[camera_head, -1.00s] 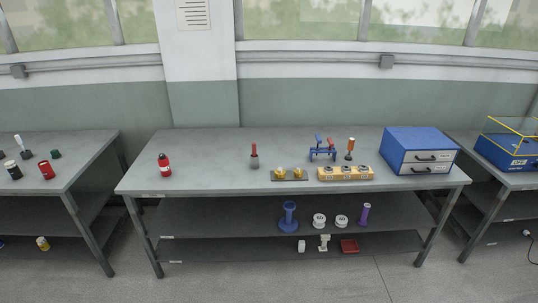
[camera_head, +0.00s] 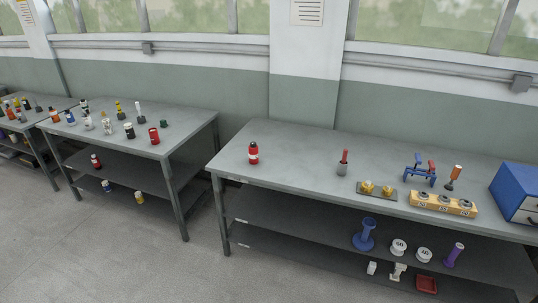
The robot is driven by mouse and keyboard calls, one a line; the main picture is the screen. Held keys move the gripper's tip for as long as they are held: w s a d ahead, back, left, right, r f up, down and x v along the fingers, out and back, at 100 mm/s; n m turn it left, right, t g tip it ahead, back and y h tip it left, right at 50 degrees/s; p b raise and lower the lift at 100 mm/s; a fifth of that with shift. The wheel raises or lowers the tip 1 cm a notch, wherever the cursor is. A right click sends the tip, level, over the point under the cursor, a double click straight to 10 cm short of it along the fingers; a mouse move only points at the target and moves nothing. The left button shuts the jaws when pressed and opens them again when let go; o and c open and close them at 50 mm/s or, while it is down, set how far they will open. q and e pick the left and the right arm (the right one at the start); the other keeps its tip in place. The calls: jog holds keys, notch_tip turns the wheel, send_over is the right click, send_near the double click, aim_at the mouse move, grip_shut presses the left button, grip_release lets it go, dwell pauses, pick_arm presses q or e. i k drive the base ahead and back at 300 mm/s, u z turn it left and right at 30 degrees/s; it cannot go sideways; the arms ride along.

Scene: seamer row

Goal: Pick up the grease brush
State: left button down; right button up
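No object can be told for certain as the grease brush at this size. A thin upright item with a red top and a grey lower part (camera_head: 343,162) stands on the middle workbench (camera_head: 300,150). An orange-topped item with a dark foot (camera_head: 454,177) stands farther right, behind a yellow block with several round dark-rimmed sockets (camera_head: 443,203). On the left bench, an upright item with a white top and dark lower part (camera_head: 140,113) stands near the back. Neither of my grippers shows in the view.
A red bottle (camera_head: 253,153), a plate with two brass pieces (camera_head: 377,190), a blue stand (camera_head: 420,170) and a blue drawer box (camera_head: 517,194) stand on the middle bench. The left bench (camera_head: 185,125) holds several bottles. Open floor (camera_head: 110,245) lies in front.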

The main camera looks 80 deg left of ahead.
aim_at(345, 152)
jog(key=u, duration=1.85)
